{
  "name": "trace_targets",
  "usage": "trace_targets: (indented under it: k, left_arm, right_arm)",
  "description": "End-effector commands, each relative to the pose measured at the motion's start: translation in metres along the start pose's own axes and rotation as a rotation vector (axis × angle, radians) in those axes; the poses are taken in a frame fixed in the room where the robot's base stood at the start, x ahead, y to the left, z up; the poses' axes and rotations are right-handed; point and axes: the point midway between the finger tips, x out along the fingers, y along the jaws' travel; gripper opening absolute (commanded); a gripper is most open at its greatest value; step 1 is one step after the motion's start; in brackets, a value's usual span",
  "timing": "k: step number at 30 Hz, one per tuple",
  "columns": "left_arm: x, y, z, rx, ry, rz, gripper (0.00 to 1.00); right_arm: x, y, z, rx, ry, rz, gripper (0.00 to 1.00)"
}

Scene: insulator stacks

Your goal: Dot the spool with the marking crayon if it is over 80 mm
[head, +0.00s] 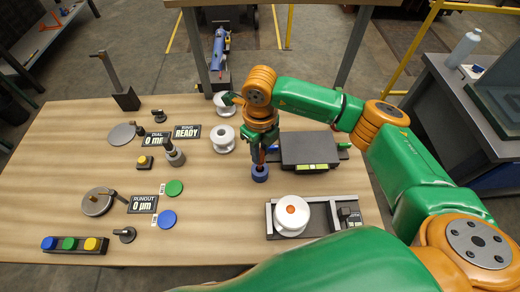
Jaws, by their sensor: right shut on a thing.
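My right gripper (259,152) points down over the table and is shut on a thin, dark reddish stick, which I take for the marking crayon (257,161). The stick's lower end meets a small blue round holder (260,174); I cannot tell whether it is inside or just above it. A white spool (288,222) sits upright in a grey-framed fixture at the front right, with an orange-red round spot on its top. Two more white spools stand further back, one (223,142) left of my gripper and one (221,109) behind it. My left gripper is not in view.
A dark grey box (309,148) stands right of my gripper. Gauges, a "DIAL 0 mm" sign (155,139), a "RING READY" sign (187,132) and a "RUNOUT 0 µm" sign (143,204) are at left. Green (174,187) and blue (167,219) discs lie mid-table. The front middle is clear.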

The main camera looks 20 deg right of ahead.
Motion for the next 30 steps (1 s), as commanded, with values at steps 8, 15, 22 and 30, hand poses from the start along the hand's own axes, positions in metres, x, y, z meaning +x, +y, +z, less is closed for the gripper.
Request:
trace_targets:
  k: [8, 15, 22, 30]
  left_arm:
    - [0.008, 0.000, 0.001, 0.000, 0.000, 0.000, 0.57]
    - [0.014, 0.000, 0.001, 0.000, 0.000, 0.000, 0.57]
    - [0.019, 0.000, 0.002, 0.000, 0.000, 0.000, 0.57]
    - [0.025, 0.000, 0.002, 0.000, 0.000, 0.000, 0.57]
  right_arm:
    - [0.008, 0.000, 0.000, 0.000, 0.000, 0.000, 0.00]
    - [0.014, 0.000, 0.000, 0.000, 0.000, 0.000, 0.00]
    - [0.020, 0.000, 0.000, 0.000, 0.000, 0.000, 0.00]
    - [0.027, 0.000, 0.000, 0.000, 0.000, 0.000, 0.00]
